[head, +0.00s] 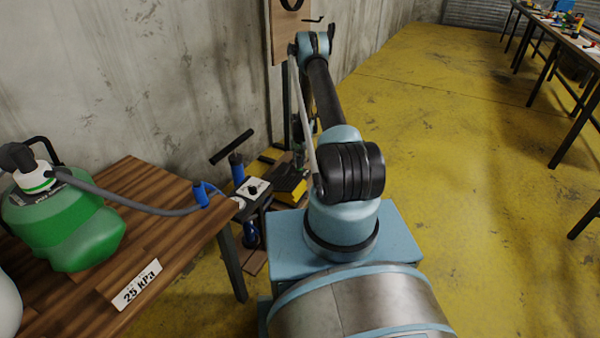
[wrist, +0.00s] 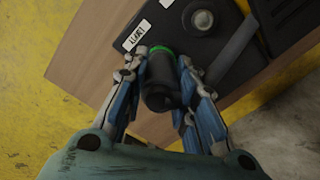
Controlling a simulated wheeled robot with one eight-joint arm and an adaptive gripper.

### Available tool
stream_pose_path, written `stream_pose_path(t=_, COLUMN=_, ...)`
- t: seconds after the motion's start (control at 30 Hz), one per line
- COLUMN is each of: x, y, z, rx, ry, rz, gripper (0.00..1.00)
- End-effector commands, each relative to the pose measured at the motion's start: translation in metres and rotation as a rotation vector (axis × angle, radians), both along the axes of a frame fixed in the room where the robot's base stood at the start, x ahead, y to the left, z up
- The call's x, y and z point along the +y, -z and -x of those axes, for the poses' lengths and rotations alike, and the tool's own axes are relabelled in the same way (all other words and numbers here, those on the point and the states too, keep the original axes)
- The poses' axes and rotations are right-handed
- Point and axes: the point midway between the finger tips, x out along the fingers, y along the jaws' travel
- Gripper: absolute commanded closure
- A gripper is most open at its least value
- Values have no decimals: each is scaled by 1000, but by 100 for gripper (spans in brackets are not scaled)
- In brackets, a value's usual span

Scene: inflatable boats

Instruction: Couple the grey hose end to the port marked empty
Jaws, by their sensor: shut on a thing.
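In the wrist view my gripper (wrist: 162,86) is shut around a dark grey, cylindrical hose end (wrist: 160,82), one blue-and-metal finger on each side. A bright green ring (wrist: 161,50) shows at its far end, against a black box (wrist: 175,22). I cannot tell if the hose end is seated in a port or just in front of it. A white label (wrist: 135,32) with dark letters lies left of the green ring; I cannot read it surely. In the head view my gripper is mostly hidden behind my arm.
A round grey knob (wrist: 203,20) is on the box, right of the hose end. The head view shows a wooden table (head: 150,200) with a green bundle (head: 62,228), a grey hose (head: 120,198) and a 25 kPa sign (head: 137,284). Yellow floor lies open at right.

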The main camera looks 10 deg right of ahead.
Motion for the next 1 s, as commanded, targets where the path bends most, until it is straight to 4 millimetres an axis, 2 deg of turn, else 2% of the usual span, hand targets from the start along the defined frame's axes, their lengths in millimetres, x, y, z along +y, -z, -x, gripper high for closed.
stream_pose_path(t=0.03, x=0, y=0, z=0, rx=0, ry=0, rz=0, gripper=72)
stream_pose_path(t=0.13, x=0, y=0, z=0, rx=0, ry=0, rz=0, gripper=51)
stream_pose_path(t=0.57, x=0, y=-4, z=0, rx=0, ry=0, rz=0, gripper=51)
stream_pose_path(t=0.77, x=0, y=-27, z=1, rx=0, ry=0, rz=0, gripper=51)
stream_pose_path(t=1.0, x=0, y=-67, z=1, rx=1, ry=0, rz=0, gripper=51)
